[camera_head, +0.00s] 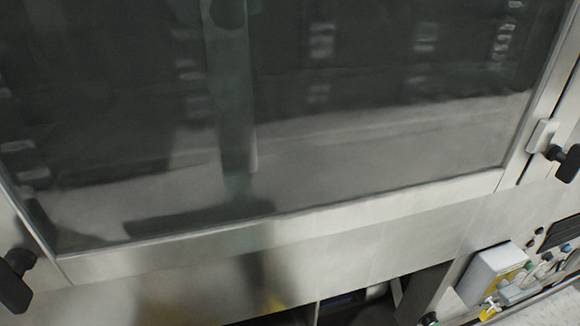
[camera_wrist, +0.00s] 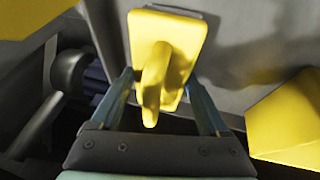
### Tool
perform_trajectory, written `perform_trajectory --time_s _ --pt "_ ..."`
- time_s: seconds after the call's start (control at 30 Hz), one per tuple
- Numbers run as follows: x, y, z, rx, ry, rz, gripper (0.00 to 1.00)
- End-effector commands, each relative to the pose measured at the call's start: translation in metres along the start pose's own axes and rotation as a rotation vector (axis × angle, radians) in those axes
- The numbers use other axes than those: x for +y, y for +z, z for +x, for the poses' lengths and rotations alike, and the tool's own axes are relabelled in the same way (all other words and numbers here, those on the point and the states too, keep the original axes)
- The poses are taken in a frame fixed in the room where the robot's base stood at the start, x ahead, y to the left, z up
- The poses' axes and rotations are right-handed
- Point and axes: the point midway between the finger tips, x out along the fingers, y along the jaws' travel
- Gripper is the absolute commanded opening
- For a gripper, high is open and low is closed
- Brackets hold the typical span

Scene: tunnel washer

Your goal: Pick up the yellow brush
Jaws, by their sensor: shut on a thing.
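In the wrist view the yellow brush (camera_wrist: 165,40) is at top centre, a flat yellow block with a rounded yellow handle pointing toward the camera. My gripper (camera_wrist: 160,78) has one blue-grey finger on each side of it and is shut on it. The brush lies close in front of a grey metal surface; I cannot tell whether it touches it. Its far side is hidden. Neither the brush nor my gripper can be made out in the head view.
In the wrist view a yellow block (camera_wrist: 290,120) stands at right, another yellow surface (camera_wrist: 30,18) at upper left, and a dark rounded fitting (camera_wrist: 68,72) at left. The head view shows a large glass door (camera_head: 350,120) with black handles (camera_head: 15,280) and a control panel (camera_head: 545,265).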

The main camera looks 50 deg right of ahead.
Motion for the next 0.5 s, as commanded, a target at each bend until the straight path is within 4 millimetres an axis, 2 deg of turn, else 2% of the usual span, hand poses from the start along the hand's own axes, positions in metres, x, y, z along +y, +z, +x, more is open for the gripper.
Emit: perform_trajectory --time_s 0.17,0.5 --pt "0.001 -0.003 -0.007 0.001 0.000 0.000 0.13" --pt "0.014 -0.028 -0.067 0.003 0.000 0.001 0.13"
